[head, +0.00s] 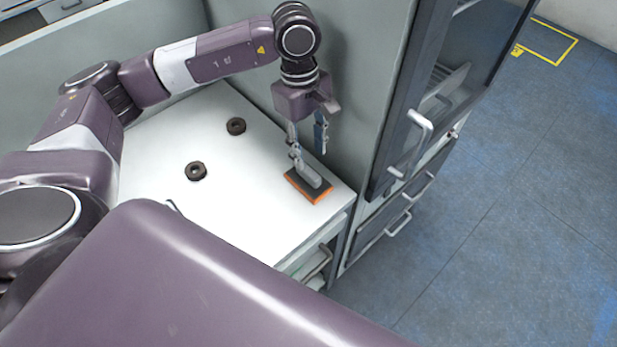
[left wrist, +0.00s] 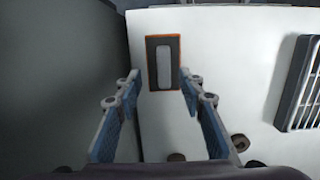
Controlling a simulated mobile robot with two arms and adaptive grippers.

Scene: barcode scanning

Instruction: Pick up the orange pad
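The orange pad (head: 309,188) lies flat on the white counter near its right corner. It has a dark grey top, orange edges and a raised light grey strip. My left gripper (head: 307,150) points down just above the pad, with its two blue-grey fingers apart. In the left wrist view the pad (left wrist: 153,70) shows ahead, between and a little beyond the spread fingertips (left wrist: 160,80). Nothing is held between the fingers. Whether a finger touches the pad's strip cannot be told. My right gripper is not in view.
Two dark round rings (head: 196,171) (head: 236,126) lie on the white counter (head: 240,215), left of the pad. A tall grey cabinet (head: 365,80) with handles stands close on the right. A ribbed dark-framed object (left wrist: 300,85) shows in the left wrist view.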

